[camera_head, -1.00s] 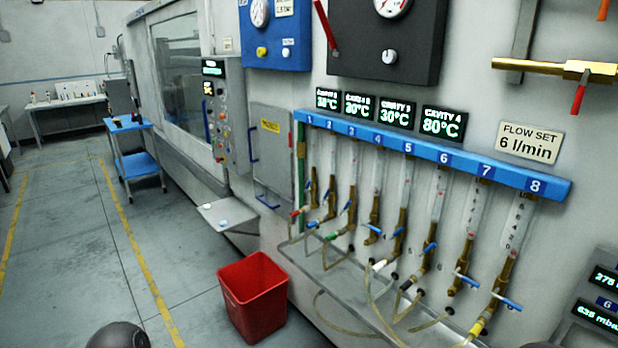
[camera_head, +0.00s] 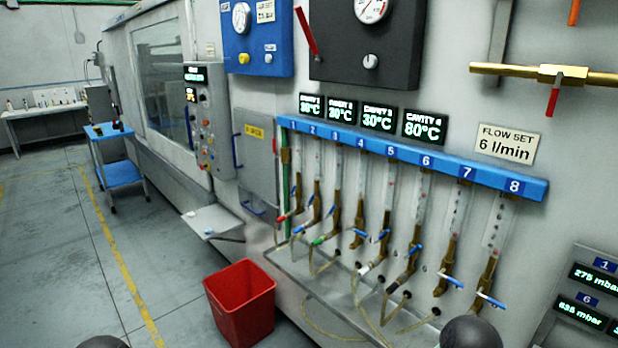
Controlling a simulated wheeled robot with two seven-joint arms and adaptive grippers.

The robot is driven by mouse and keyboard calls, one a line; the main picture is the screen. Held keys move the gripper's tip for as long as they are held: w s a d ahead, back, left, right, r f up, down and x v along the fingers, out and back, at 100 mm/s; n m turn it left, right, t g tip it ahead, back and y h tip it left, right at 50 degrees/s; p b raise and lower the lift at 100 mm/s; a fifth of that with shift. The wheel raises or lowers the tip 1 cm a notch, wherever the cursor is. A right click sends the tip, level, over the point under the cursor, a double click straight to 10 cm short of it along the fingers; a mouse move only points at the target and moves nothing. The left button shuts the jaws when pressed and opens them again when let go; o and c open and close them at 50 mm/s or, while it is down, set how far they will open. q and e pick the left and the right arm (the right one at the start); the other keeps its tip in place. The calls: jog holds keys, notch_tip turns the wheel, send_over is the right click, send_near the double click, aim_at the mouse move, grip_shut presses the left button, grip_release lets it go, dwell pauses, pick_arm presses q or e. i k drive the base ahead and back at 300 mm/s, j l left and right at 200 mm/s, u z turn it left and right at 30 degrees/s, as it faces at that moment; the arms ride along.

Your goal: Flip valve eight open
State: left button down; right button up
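Valve eight (camera_head: 491,299) is the rightmost in the row, under the blue rail's label 8 (camera_head: 514,186). Its blue-tipped lever lies across its brass pipe, sloping slightly down to the right. Above it is a clear flow tube (camera_head: 497,222). Valve seven (camera_head: 452,280), just left of it, has a similar crosswise blue lever. Neither gripper shows; only dark rounded parts, apparently of my arms, show at the bottom edge, one at lower left and one below valve eight. Nothing visibly touches the lever.
A shallow grey tray (camera_head: 285,262) with hoses runs under the valves. A red bin (camera_head: 240,300) stands on the floor left of it. Display boxes (camera_head: 590,290) are at the lower right. A brass pipe with a red lever (camera_head: 553,100) is at the upper right. The floor at left is open.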

aim_at(496, 303)
jog(key=k, duration=0.7)
jog(key=z, duration=2.7)
jog(key=k+j, duration=0.15)
jog(key=j, duration=0.2)
jog(key=k+j, duration=0.15)
jog(key=j, duration=0.2)
jog(key=k+j, duration=0.15)
jog(key=j, duration=0.2)
jog(key=k+j, duration=0.15)
jog(key=j, duration=0.15)
jog(key=i+j+z, duration=0.05)
